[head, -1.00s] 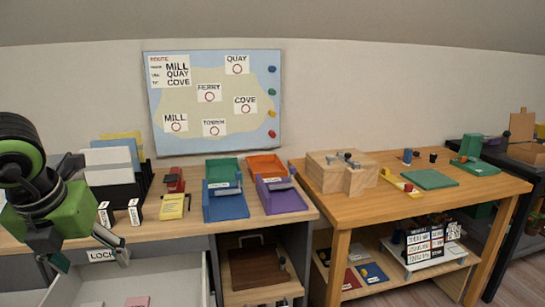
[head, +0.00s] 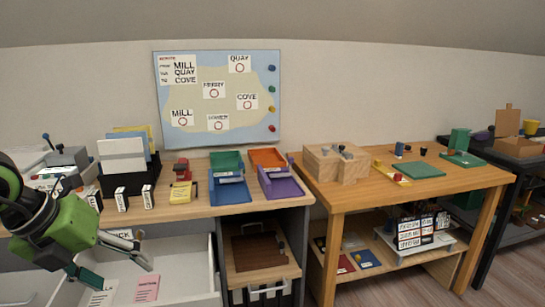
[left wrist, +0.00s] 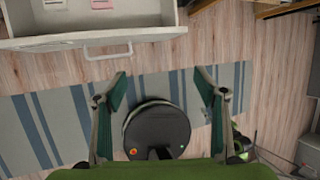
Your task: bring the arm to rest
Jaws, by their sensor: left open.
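My left gripper (head: 118,268) is at the lower left of the head view, green with dark fingers, in front of and over the open white drawer (head: 190,270). Its jaws are apart and nothing is between them. In the left wrist view the two fingers (left wrist: 160,92) are spread wide above the floor, with a round black part of my base seen between them. The drawer's front and handle (left wrist: 108,50) show at the top left of that view. My right gripper is in neither view.
A pink card (head: 147,289) and a white card lie in the drawer. The desk (head: 225,208) holds blue and purple trays (head: 283,187) and a file holder (head: 128,178). A wooden workbench (head: 400,190) stands to the right. A striped rug (left wrist: 50,122) lies on the floor.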

